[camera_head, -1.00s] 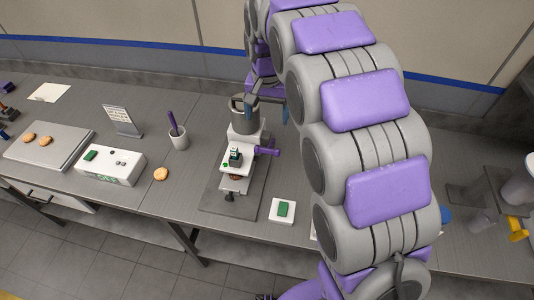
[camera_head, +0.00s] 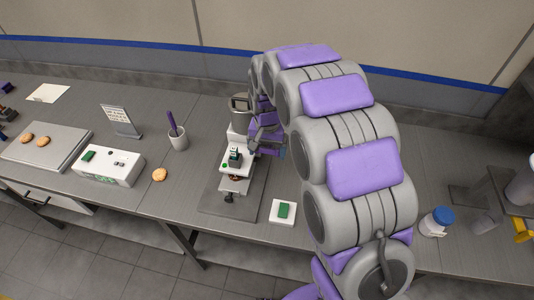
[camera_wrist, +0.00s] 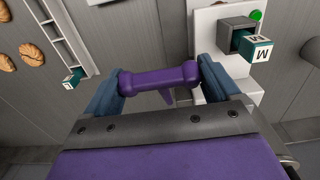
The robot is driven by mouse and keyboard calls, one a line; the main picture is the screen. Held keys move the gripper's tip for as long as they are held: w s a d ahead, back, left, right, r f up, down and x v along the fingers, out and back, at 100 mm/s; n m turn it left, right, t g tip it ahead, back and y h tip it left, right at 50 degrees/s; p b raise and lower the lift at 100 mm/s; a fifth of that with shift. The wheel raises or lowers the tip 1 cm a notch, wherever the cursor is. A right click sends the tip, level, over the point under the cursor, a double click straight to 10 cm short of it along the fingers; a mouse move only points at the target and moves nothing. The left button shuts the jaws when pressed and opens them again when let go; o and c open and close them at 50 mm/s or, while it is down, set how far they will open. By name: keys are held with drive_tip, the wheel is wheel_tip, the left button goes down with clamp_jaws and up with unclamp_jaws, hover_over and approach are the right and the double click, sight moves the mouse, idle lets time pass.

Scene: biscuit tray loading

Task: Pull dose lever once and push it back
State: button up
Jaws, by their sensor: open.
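The dosing machine (camera_head: 233,172) is white with a grey hopper on top and stands on a dark base plate (camera_head: 222,205). Its purple dose lever (camera_wrist: 160,77) lies crosswise between my fingertips in the wrist view. In the head view my gripper hides the lever. My gripper (camera_wrist: 160,88) is open, with one blue finger at each end of the lever bar; I cannot tell whether they touch it. The head view shows my gripper (camera_head: 268,143) at the machine's right side. A lettered cube (camera_wrist: 257,50) and a green light (camera_wrist: 257,15) show on the machine.
A white pad with a green button (camera_head: 283,211) lies right of the base plate. To the left are a biscuit (camera_head: 160,174), a white control box (camera_head: 112,167), a cup (camera_head: 179,140) and a tray (camera_head: 30,156) with biscuits. A blue-lidded jar (camera_head: 436,222) stands at the right.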

drive_tip(key=shift+s+f, duration=0.1)
drive_tip(key=shift+f, duration=0.8)
drive_tip(key=c, duration=1.4)
drive_tip(key=shift+c, duration=0.2)
drive_tip(key=shift+r, duration=0.15)
